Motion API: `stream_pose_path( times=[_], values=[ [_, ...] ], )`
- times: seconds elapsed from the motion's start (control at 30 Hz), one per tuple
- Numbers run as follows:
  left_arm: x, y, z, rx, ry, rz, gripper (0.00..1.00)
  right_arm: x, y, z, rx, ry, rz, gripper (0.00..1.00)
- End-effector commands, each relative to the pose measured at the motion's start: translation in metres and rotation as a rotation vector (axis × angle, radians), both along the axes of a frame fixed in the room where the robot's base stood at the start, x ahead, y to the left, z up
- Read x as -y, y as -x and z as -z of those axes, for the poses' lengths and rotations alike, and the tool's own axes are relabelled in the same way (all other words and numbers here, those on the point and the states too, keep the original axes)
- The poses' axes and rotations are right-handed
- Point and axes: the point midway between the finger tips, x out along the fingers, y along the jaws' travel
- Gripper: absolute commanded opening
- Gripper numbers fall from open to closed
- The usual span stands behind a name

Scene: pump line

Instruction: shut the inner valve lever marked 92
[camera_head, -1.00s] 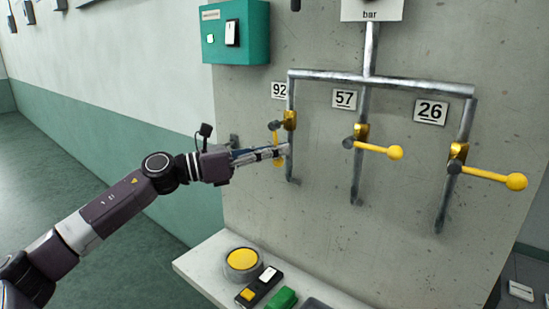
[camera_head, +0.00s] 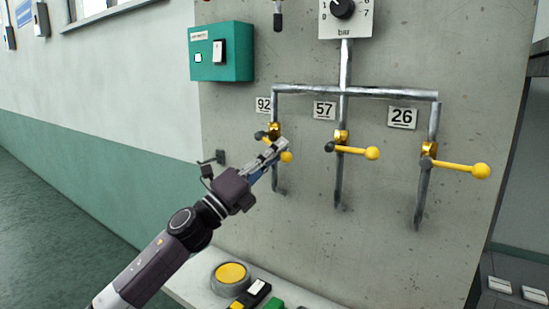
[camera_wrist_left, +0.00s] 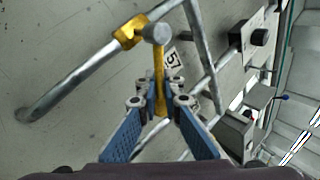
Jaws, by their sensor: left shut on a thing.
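The valve lever marked 92 (camera_head: 287,156) is yellow and sits on the leftmost pipe, below its 92 plate (camera_head: 263,105). Its ball end shows past my fingers, to the lower right of the brass valve body (camera_head: 274,130). My left gripper (camera_head: 275,152) is shut on this lever. In the left wrist view the yellow lever (camera_wrist_left: 159,72) runs from the valve body (camera_wrist_left: 130,32) down between the fingertips (camera_wrist_left: 160,98). The fingers hide part of the lever in the head view. My right gripper is not in view.
The levers marked 57 (camera_head: 372,153) and 26 (camera_head: 481,171) stick out to the right across their pipes. A green switch box (camera_head: 236,52) hangs at upper left. A ledge with a yellow button (camera_head: 230,274) lies below my left arm.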

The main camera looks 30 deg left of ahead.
Motion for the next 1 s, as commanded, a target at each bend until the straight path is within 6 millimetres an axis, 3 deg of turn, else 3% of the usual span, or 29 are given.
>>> stream_pose_path(
  times=[0.5,1.0],
  values=[
    [0.004,0.0,-0.023,-0.032,0.398,0.0,0.0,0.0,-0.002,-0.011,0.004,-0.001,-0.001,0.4],
    [0.003,0.0,-0.027,-0.041,0.507,-0.002,0.0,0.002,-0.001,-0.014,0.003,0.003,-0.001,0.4]
  ],
)
